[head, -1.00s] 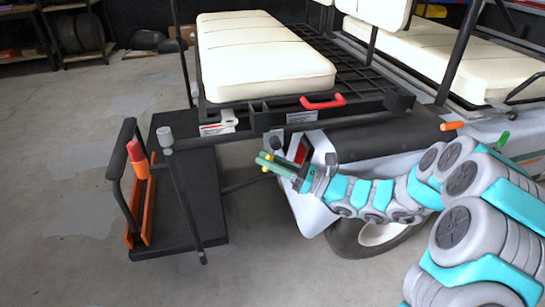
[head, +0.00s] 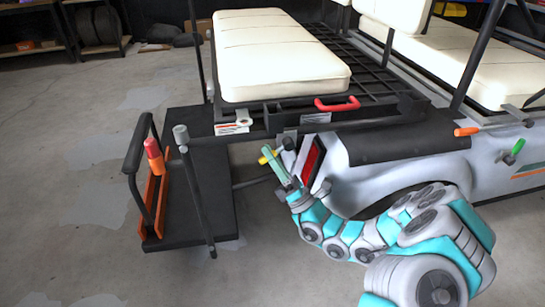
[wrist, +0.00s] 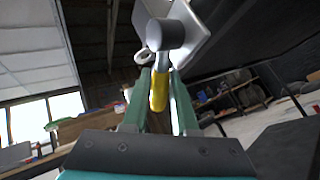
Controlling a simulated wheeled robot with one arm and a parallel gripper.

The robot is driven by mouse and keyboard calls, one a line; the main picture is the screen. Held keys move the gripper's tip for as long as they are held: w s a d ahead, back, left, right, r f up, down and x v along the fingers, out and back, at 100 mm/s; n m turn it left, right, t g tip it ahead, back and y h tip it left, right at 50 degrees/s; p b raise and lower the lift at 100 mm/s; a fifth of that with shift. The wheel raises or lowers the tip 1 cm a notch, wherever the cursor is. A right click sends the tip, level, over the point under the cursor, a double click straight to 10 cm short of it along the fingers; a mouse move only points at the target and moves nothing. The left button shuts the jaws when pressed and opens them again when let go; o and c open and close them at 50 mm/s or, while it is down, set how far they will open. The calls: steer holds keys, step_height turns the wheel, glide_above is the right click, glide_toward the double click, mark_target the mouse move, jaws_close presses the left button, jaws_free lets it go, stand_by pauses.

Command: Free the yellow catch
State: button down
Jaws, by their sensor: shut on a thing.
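The yellow catch (wrist: 158,92) is a yellow grip on a short grey metal shank, with a dark grey round piece above it in the wrist view. It sits between the two green fingers of my gripper (wrist: 160,76), which is shut on it. In the head view my gripper (head: 269,153) points up and left beside the red tail lamp, under the rear edge of the cart. Only small bits of the yellow catch (head: 263,160) show there around the fingers; the rest is hidden.
A red handle (head: 337,104) is on the rack edge above. A black rear step (head: 190,210) with an orange bracket and a grey-topped lever (head: 195,190) stands left. Orange (head: 467,132) and green (head: 515,150) grips are on the right side. Floor at left is free.

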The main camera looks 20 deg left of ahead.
steer(key=shift+r+m+t, duration=0.1)
steer(key=shift+m+t, duration=0.3)
steer(key=c, duration=0.7)
jaws_free()
steer(key=shift+b+v, duration=0.3)
steer(key=shift+v, duration=3.55)
